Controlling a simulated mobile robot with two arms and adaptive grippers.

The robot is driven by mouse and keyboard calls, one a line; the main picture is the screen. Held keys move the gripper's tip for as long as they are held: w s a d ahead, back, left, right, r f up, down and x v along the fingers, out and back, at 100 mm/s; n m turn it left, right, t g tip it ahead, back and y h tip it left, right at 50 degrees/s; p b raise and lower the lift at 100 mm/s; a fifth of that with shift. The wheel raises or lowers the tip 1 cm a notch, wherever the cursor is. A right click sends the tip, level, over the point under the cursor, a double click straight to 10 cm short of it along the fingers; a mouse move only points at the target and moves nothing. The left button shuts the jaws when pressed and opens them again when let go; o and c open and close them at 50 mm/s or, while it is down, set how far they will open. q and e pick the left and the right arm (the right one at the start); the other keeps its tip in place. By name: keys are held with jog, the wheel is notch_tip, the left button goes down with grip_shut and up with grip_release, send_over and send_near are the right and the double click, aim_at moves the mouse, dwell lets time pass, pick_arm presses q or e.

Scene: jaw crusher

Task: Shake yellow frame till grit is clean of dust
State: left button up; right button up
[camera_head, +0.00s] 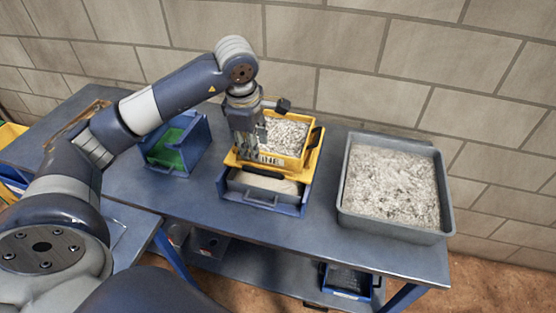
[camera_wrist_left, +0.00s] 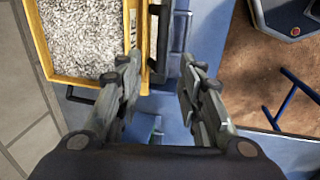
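The yellow frame (camera_head: 315,152) holds grey-white grit (camera_head: 285,135) and rests on a blue tray (camera_head: 292,209) on the table. Pale dust (camera_head: 262,184) shows in the tray's front part. In the left wrist view the yellow frame (camera_wrist_left: 82,80) is at the upper left, with grit (camera_wrist_left: 85,35) inside. My left gripper (camera_head: 248,158) points down at the frame's front left side and hides part of it. Its fingers (camera_wrist_left: 160,70) are apart in the wrist view, near the frame's edge; I cannot tell whether they touch it. My right gripper is not in view.
A large grey tray (camera_head: 348,195) of pale grit stands to the right on the blue table (camera_head: 215,215). A blue bin (camera_head: 195,150) with a green inside stands to the left. A block wall (camera_head: 330,95) is close behind. A blue bin (camera_head: 347,282) sits below the table.

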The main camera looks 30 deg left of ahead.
aim_at(258, 169)
pick_arm(q)
jog(key=f, duration=0.3)
jog(key=w+f+p, duration=0.1)
jog(key=f, duration=0.2)
jog(key=f+p, duration=0.1)
jog(key=f, duration=0.3)
jog(key=shift+w+a+f, duration=0.1)
jog(key=shift+w+a, duration=0.2)
jog(key=shift+a, duration=0.05)
jog(key=shift+c, duration=0.6)
grip_shut()
